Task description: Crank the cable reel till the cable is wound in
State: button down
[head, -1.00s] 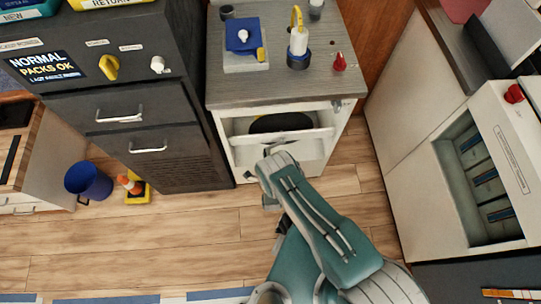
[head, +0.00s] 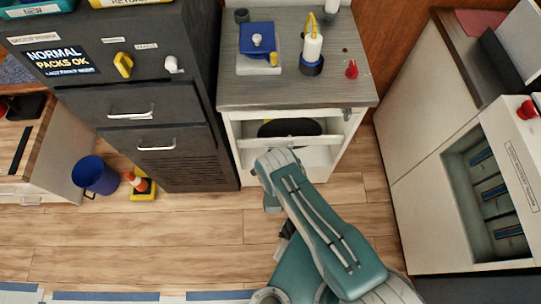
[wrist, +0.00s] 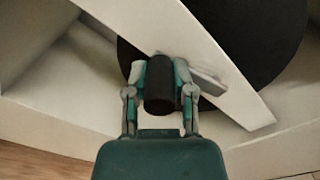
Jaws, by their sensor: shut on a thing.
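The cable reel (head: 285,128) shows as a black disc inside the open front of the white cabinet, partly hidden behind a white crossbar. In the wrist view the black disc (wrist: 255,60) fills the upper right. A dark cylindrical crank handle (wrist: 159,85) stands end-on toward the wrist camera. My gripper (wrist: 160,80) is shut on this handle, one finger on each side. In the head view my own arm reaches to the cabinet front and hides the gripper's fingers and the handle. No cable can be made out.
The white cabinet (head: 235,140) has a grey top with a blue-lidded box (head: 257,40), a white bottle (head: 312,48) and a red knob (head: 351,69). The wooden floor (head: 200,225) is otherwise clear.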

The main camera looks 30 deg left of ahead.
jog(key=shift+d, duration=0.1)
jog(key=shift+c, duration=2.3)
grip_release()
jog(key=v, duration=1.2)
